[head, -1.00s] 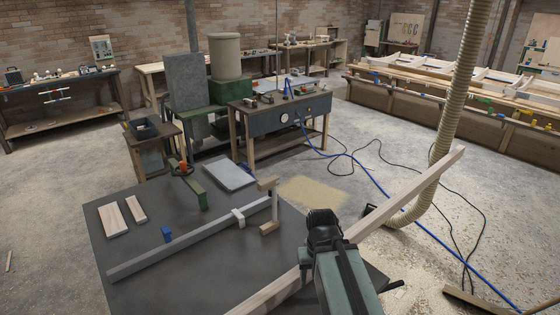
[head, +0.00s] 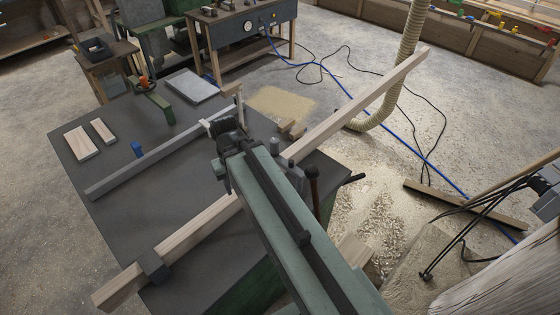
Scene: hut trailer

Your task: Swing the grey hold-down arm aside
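A pale wooden plank (head: 185,236) lies along the near side of the dark table (head: 110,195), overhanging at both ends. A short dark grey piece (head: 152,266) lies across its lower left part; it looks like the hold-down arm, though I cannot be sure. My green arm reaches in from the bottom and crosses above the plank, hiding its middle. My gripper (head: 226,138) is the dark end of that arm, above the table near the fence and well apart from the grey piece. No held thing is seen.
A brown upright lever (head: 313,182) and grey cylinders stand right of my arm. Two small boards (head: 83,143) lie at the left. A hose and cables cross the floor beyond.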

